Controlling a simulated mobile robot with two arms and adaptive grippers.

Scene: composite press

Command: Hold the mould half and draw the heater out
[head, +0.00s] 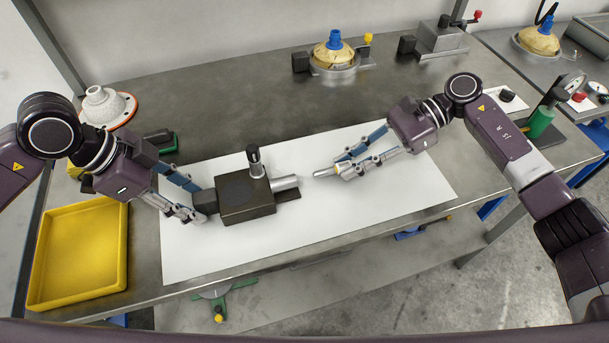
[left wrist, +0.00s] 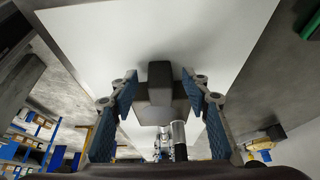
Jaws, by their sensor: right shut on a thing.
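The mould half (head: 246,196), a dark block with a dark knob on its left end and an upright black-capped post, lies on the white sheet. A silver sleeve (head: 285,183) sticks out of its right side. My left gripper (head: 202,205) has its fingers either side of the knob. In the left wrist view the knob (left wrist: 160,75) shows between the fingers with a gap at each side. My right gripper (head: 347,168) is shut on the heater (head: 323,174), a slim silver rod. The rod's tip points at the sleeve, a short gap away from it.
A yellow tray (head: 80,255) stands at the left front. A white flanged part (head: 106,105) is at the back left. A blue-knobbed fixture (head: 334,55) stands at the back.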

